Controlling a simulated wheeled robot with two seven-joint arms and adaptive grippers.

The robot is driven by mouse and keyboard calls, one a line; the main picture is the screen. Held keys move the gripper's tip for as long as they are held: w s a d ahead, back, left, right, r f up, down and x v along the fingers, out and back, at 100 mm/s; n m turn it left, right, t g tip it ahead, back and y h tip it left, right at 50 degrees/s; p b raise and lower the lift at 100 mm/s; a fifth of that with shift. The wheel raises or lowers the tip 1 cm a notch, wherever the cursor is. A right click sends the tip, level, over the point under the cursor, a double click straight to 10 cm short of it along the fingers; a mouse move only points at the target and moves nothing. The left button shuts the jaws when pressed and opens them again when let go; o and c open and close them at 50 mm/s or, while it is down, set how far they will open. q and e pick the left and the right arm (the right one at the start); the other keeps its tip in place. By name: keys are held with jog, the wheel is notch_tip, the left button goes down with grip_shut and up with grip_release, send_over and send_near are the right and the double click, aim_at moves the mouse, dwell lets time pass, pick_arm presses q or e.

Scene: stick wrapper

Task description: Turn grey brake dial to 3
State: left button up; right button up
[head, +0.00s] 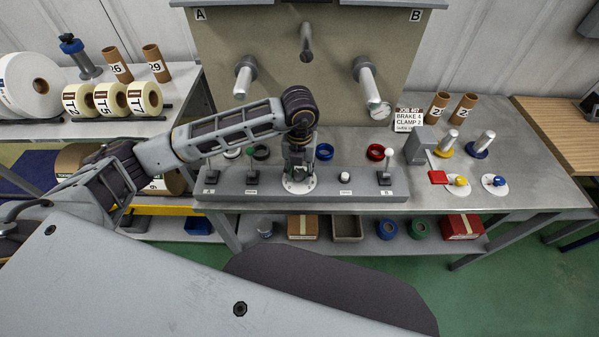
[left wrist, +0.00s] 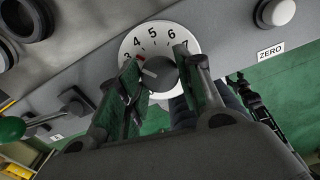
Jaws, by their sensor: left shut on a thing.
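The grey brake dial (left wrist: 158,74) is a round knob on a white plate with numbers 3 to 7 showing, in the left wrist view. A small red mark lies beside the 3. The knob's white line points left, toward the side of the 3; its exact reading is hard to tell. My left gripper (left wrist: 160,66) has one finger on each side of the knob and is shut on it. In the head view my left gripper (head: 299,170) points down over the white dial plate (head: 299,186) and hides the knob. My right gripper is not in view.
The grey control bar (head: 225,194) carries a green-knobbed lever (head: 251,170), a white button (head: 345,177) and a white-knobbed lever (head: 386,167). A white zero button (left wrist: 277,12) is right of the dial. A sign (head: 408,119) reads brake and clamp 2.

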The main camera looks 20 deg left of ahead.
aim_at(299, 173)
pick_arm(q)
jog(key=shift+n, duration=0.9)
jog(key=o, duration=1)
jog(key=shift+o, duration=0.2)
notch_tip(299, 173, up, 12)
dwell(0.6)
